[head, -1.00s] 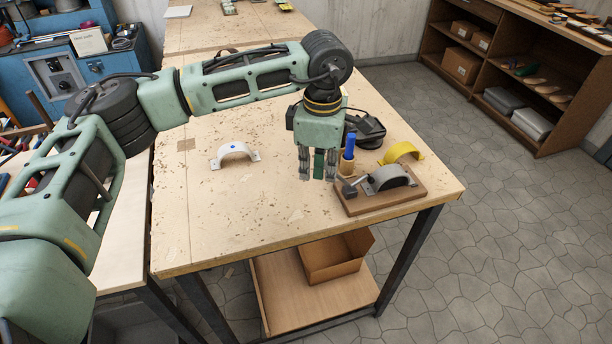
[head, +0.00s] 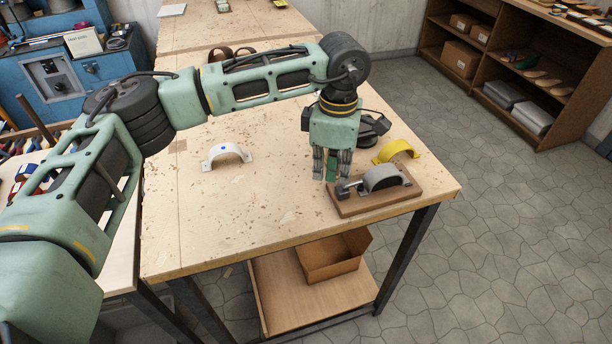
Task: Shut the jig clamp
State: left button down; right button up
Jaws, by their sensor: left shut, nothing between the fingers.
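The jig is a brown wooden board (head: 405,194) near the front right corner of the workbench. A grey arched piece (head: 384,177) sits on it, with a small grey clamp part (head: 347,186) at its left end. My left gripper (head: 331,177) points down, shut and empty, at the left back edge of the board beside the clamp part. I cannot tell whether it touches the clamp. The clamp's blue handle does not show now; the gripper's body and fingers cover that spot, so I cannot tell how the clamp stands. My right gripper is out of view.
A yellow arched piece (head: 397,149) lies behind the jig. A dark object (head: 374,129) stands partly hidden behind my gripper. A white arched piece (head: 225,154) lies on the workbench (head: 240,210) to the left. The bench between it and the jig is clear apart from shavings.

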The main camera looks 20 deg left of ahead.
pick_arm(q)
notch_tip(320, 180, up, 8)
jog(key=a+p, duration=0.1)
jog(key=p, duration=0.2)
jog(key=shift+s+a+r, duration=0.2)
jog(key=shift+s+a, duration=0.05)
jog(key=shift+s, duration=0.05)
jog(key=shift+f, duration=0.1)
